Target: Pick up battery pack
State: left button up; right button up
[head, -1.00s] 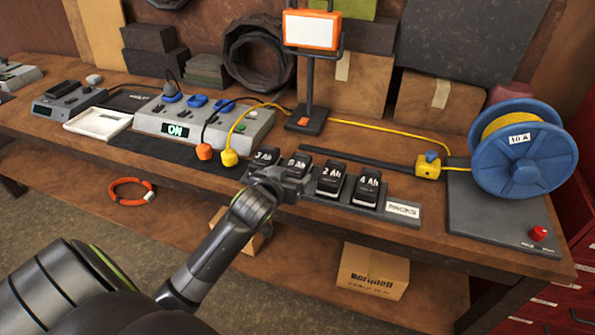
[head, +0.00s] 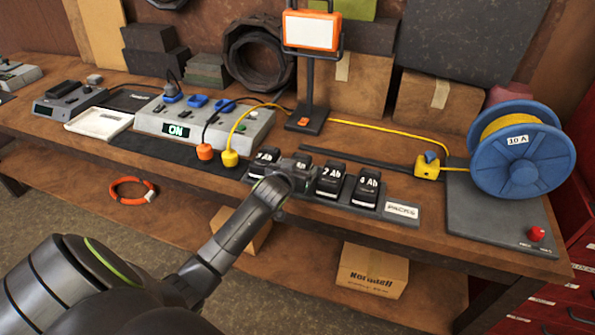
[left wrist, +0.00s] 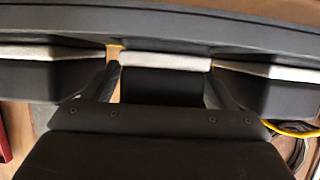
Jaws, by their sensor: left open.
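Several black battery packs with white Ah labels stand in a row on a grey tray marked PACKS (head: 402,210) at the bench's front edge. The 2 Ah pack (head: 330,180) and the 4 Ah pack (head: 366,189) are clear to see. The leftmost pack (head: 263,160) has a label too small to read surely. My left gripper (head: 291,172) is open at the second pack from the left and partly hides it. In the left wrist view its two fingers (left wrist: 160,76) stand on either side of a dark pack (left wrist: 160,92); contact cannot be told. My right gripper is out of view.
A grey power strip (head: 205,125) reading ON, with orange and yellow plugs, sits behind left. A work lamp (head: 311,32) stands behind the packs. A blue cable reel (head: 522,155) is at the right. A black bar (head: 345,160) lies close behind the packs.

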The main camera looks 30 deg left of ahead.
pick_arm(q)
jog(key=shift+w+f, duration=0.15)
jog(key=shift+w, duration=0.15)
jog(key=c, duration=1.3)
jog(key=shift+c, duration=0.5)
